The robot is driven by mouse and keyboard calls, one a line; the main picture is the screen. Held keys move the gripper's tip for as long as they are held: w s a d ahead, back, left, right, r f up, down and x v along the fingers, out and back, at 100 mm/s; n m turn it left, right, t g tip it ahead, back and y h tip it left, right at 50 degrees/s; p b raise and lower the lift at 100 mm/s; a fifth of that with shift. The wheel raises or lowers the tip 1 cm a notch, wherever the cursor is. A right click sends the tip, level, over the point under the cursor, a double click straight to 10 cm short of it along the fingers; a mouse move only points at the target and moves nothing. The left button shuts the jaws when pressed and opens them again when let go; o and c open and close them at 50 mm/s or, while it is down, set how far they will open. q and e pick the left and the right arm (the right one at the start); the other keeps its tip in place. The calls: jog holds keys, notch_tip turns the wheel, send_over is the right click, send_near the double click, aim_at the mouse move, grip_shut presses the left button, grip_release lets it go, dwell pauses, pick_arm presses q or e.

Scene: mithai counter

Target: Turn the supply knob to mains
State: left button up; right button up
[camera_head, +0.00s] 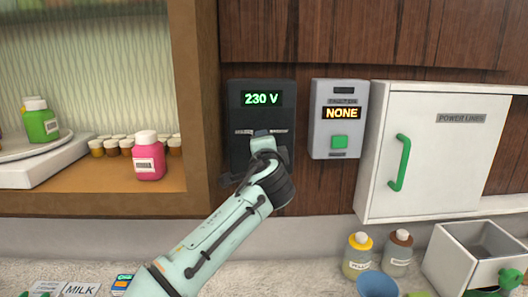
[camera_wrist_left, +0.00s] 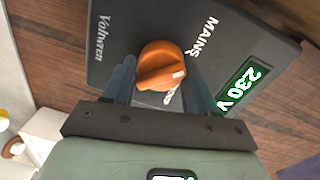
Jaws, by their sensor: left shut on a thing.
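The supply unit is a dark box (camera_head: 237,120) on the wooden wall, with a lit green "230 V" display (camera_head: 261,98). My left gripper (camera_head: 263,138) is at its lower front and hides the knob in the head view. In the left wrist view the orange knob (camera_wrist_left: 160,62) sits between the two fingers of my left gripper (camera_wrist_left: 158,80), which is shut on it. The knob's white mark (camera_wrist_left: 178,75) points toward the display side, off the "MAINS" label (camera_wrist_left: 203,37). Another label is mostly covered by the knob. My right gripper is not in view.
A grey box (camera_head: 325,140) with a "NONE" display and green button hangs to the right. Beyond it is a white "POWER LINES" cabinet (camera_head: 425,160) with a green handle. A shelf (camera_head: 95,204) with jars stands left. Bottles and an open box (camera_head: 455,265) stand below right.

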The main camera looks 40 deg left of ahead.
pick_arm(q)
jog(key=shift+s+a+r, duration=0.1)
jog(key=shift+r, duration=0.15)
jog(key=o, duration=1)
jog(key=shift+o, duration=0.2)
jog(key=shift+f, duration=0.1)
jog(key=f+b+v, duration=0.1)
jog(key=b+v, duration=0.2)
jog(key=v, duration=1)
jog(key=shift+r, duration=0.45)
